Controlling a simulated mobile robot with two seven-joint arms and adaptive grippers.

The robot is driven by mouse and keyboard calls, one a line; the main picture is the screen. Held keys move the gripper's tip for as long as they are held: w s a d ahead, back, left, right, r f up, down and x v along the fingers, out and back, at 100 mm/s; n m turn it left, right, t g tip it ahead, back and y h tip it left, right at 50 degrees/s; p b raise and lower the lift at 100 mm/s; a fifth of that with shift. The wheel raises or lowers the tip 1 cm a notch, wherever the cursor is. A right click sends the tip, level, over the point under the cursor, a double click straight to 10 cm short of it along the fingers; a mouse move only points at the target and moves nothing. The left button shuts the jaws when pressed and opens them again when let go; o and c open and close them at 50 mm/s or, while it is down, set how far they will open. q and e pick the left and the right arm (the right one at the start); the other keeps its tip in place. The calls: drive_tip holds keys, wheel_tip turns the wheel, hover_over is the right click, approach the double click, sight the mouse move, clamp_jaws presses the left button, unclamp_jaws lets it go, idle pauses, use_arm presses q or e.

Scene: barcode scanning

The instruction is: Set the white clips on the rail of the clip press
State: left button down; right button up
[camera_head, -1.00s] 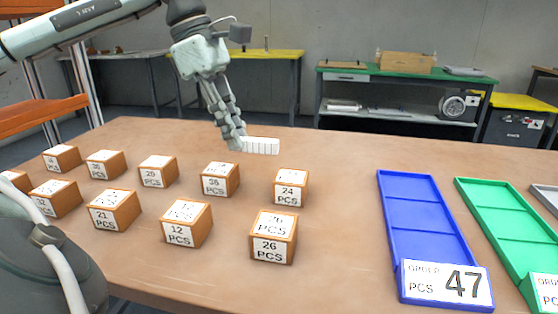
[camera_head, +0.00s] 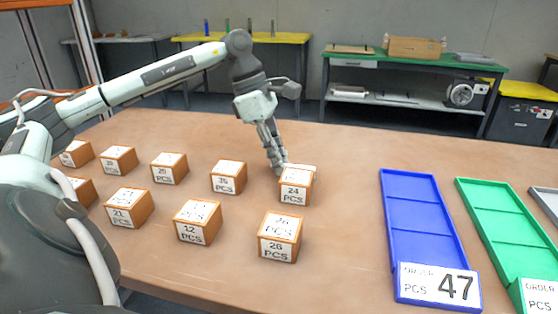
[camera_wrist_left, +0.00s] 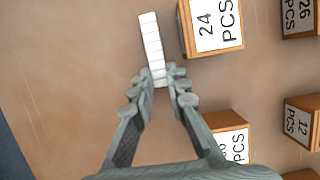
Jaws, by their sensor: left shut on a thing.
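A white strip of joined segments (camera_wrist_left: 152,45), which looks like the white clips, is held at one end by my left gripper (camera_wrist_left: 160,82). In the head view my left gripper (camera_head: 281,168) points down just behind the box labelled 24 PCS (camera_head: 295,185). Most of the strip (camera_head: 303,167) is hidden behind that box there. In the wrist view the strip lies beside the 24 PCS box (camera_wrist_left: 212,27), with a narrow gap between them. I cannot tell whether the strip touches the table. No clip press or rail can be made out. My right gripper is out of view.
Several orange boxes with white count labels stand in two rows on the brown table (camera_head: 345,240), including 26 PCS (camera_head: 279,237) and 12 PCS (camera_head: 198,221). A blue tray (camera_head: 384,215) marked 47 and a green tray (camera_head: 503,212) lie at right. The table between boxes and blue tray is clear.

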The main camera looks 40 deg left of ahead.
use_arm(q)
drive_tip(key=shift+f, duration=0.2)
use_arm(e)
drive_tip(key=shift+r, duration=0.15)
use_arm(q)
drive_tip(key=shift+f, duration=0.1)
drive_tip(key=c, duration=1.8)
unclamp_jaws()
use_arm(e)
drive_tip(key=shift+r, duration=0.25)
